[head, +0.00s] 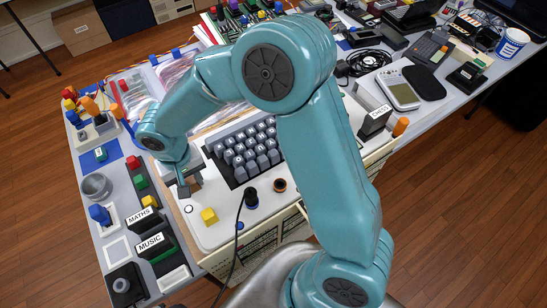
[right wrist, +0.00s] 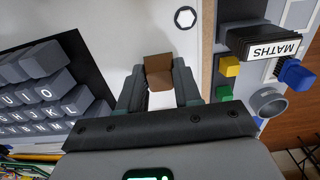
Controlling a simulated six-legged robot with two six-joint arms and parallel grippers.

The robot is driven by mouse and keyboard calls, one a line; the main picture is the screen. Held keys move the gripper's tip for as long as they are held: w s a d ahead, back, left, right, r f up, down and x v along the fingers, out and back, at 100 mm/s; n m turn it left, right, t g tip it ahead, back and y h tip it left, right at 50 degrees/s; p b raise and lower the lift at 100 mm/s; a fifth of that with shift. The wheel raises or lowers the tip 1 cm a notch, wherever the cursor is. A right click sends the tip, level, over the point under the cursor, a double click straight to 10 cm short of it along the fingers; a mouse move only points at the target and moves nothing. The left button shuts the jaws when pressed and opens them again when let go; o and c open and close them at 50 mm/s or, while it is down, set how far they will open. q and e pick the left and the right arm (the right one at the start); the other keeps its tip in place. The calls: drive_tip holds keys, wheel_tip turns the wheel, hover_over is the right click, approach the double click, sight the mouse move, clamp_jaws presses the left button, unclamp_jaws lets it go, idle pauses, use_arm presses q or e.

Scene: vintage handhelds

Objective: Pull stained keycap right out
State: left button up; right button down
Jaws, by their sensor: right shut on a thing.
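The keyboard (head: 235,163) has grey keys in a black well, set in a white case. In the right wrist view its keys (right wrist: 40,90) are at the left. My right gripper (head: 183,182) is to the left of the keyboard, over the white case. It is shut on a brown block, which looks like the stained keycap; in the right wrist view the keycap (right wrist: 158,67) sits between the two fingers (right wrist: 158,88), apart from the keys. I cannot tell whether it touches the case below. My left gripper is not in view.
To the left are a grey metal cup (head: 96,186) and cartridges labelled MATHS (head: 140,218) and MUSIC (head: 153,244). Bare white case shows around the gripper.

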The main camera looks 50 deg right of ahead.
sight(190, 181)
drive_tip(key=shift+w+r+p, duration=0.25)
drive_tip(key=shift+r+p, duration=0.15)
drive_tip(key=shift+r, duration=0.35)
drive_tip(key=shift+s+r, duration=0.15)
drive_tip(key=shift+r+p, duration=1.45)
drive_tip(key=shift+r, duration=0.65)
